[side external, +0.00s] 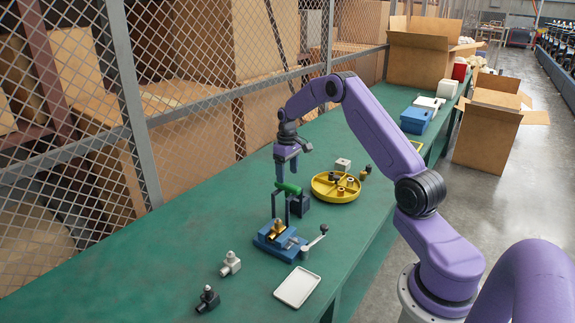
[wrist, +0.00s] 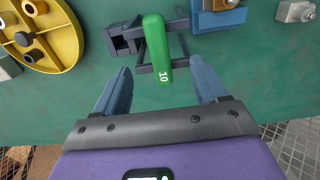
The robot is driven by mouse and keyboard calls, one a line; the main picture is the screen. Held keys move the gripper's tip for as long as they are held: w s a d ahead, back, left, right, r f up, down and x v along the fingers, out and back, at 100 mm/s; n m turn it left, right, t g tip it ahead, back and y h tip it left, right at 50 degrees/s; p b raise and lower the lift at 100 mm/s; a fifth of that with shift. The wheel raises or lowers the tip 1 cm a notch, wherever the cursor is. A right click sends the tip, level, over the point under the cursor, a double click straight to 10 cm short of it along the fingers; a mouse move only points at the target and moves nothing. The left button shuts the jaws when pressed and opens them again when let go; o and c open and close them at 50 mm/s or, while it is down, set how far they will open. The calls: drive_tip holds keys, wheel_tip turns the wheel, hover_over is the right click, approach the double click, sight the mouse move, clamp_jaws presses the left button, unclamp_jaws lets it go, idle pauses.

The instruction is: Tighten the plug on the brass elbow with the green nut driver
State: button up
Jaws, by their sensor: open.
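The green nut driver (side external: 289,188) rests in a dark stand (side external: 298,205) on the green bench. In the wrist view its green handle (wrist: 156,45), marked 10, points toward me between my finger tips. My gripper (side external: 287,174) is above the handle, open, with a finger on each side and gaps to the handle. The brass elbow (side external: 277,228) sits in the blue vise (side external: 270,243), in front of the stand. The vise edge (wrist: 220,19) shows at the top of the wrist view. The plug on the elbow is too small to make out.
A yellow round tray (side external: 322,195) with several small fittings lies right of the stand. A grey fitting (side external: 231,264), a black fitting (side external: 207,299) and a white tray (side external: 298,288) lie in front. A wire mesh fence (side external: 190,85) runs along the bench's far side.

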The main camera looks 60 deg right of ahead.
sight(288, 184)
drive_tip(key=shift+f, duration=2.45)
clamp_jaws()
idle(0.3)
wheel_tip(288, 184, up, 16)
idle(1.4)
